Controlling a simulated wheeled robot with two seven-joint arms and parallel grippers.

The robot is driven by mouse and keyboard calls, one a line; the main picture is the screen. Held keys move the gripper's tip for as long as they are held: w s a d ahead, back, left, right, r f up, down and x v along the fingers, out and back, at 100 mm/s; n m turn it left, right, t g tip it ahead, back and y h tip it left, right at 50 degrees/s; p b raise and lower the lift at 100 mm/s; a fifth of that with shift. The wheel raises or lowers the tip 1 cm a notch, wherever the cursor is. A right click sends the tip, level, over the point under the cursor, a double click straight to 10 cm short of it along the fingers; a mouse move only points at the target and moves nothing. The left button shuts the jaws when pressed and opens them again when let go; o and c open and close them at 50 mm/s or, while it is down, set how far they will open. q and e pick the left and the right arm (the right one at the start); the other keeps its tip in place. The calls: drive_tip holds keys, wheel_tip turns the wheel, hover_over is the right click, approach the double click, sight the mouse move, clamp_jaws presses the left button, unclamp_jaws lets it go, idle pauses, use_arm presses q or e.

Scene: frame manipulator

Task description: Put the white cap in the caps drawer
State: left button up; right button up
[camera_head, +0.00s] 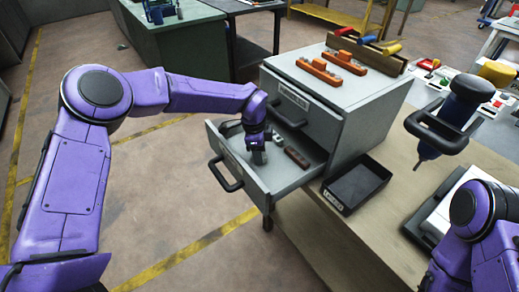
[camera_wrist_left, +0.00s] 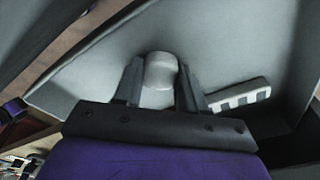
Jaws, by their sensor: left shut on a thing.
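The white cap (camera_wrist_left: 160,70) sits between the two fingers of my left gripper (camera_wrist_left: 158,82) in the left wrist view, and the gripper is shut on it. The cap is mostly hidden by the gripper there. I cannot tell whether the cap touches the drawer floor. The drawer's label is too small to read. Of my right arm only purple links show at the lower right; its gripper is not in view.
A dark brown block (camera_head: 296,157) lies in the drawer to the right of my gripper. The drawer's black handle (camera_head: 226,174) faces front left. Orange-handled tools (camera_head: 320,72) lie on the cabinet top (camera_head: 372,88). A black tray (camera_head: 357,184) stands on the bench to the right.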

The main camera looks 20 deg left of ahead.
use_arm(q)
drive_tip(key=shift+f, duration=0.25)
drive_tip(key=o, duration=1)
drive_tip(key=shift+r, duration=0.4)
drive_tip(key=r, duration=0.4)
drive_tip(key=a+r+b, duration=0.1)
drive_tip(key=r, duration=0.2)
drive_tip(key=r+b, duration=0.1)
drive_tip(key=r, duration=0.3)
drive_tip(key=shift+s+a+r, duration=0.15)
drive_tip(key=shift+s+r, duration=0.15)
